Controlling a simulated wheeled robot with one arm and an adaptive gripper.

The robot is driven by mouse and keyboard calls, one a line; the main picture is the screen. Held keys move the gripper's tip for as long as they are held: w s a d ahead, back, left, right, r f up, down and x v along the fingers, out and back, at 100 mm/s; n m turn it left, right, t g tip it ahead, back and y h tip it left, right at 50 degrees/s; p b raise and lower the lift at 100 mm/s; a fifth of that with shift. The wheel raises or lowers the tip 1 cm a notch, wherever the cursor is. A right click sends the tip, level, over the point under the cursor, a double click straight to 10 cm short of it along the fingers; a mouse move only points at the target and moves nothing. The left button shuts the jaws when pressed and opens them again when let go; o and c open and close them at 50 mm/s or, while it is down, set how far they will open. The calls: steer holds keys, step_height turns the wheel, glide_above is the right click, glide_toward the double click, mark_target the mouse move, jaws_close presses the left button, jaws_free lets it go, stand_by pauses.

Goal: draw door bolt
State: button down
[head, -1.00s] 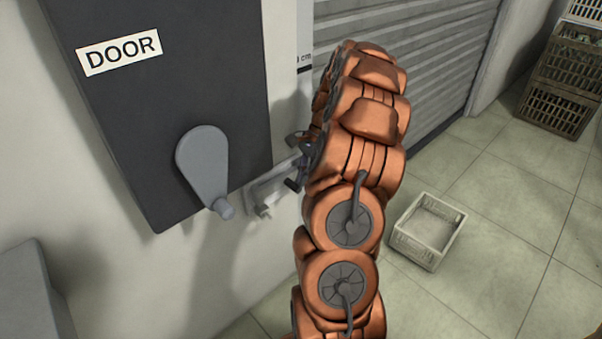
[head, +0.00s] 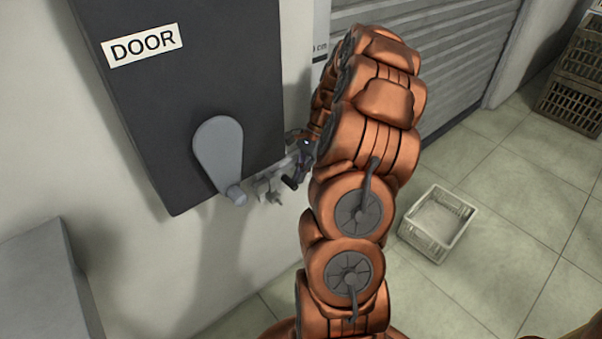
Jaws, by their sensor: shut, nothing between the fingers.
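A dark grey box marked DOOR (head: 250,75) is on the wall, with a grey lever (head: 218,152) on its front. A pale metal fitting (head: 268,187), perhaps the door bolt, shows by the box's lower right edge. My gripper (head: 297,164) is just right of the fitting, at the end of my orange arm. Its dark fingers are small in the picture and shut, with nothing held. I cannot tell whether they touch the fitting. My arm hides the wall behind it and part of the shutter.
A grey roller shutter (head: 465,50) is behind my arm. An empty pale crate (head: 437,225) stands on the tiled floor to the right. Dark crates (head: 570,100) are stacked at the far right. A grey block (head: 40,285) is at lower left.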

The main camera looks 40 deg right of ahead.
steer(key=d+r+p, duration=0.2)
steer(key=d+r, duration=0.6)
steer(key=shift+s+d+r, duration=0.15)
steer(key=shift+s, duration=0.25)
stand_by(0.5)
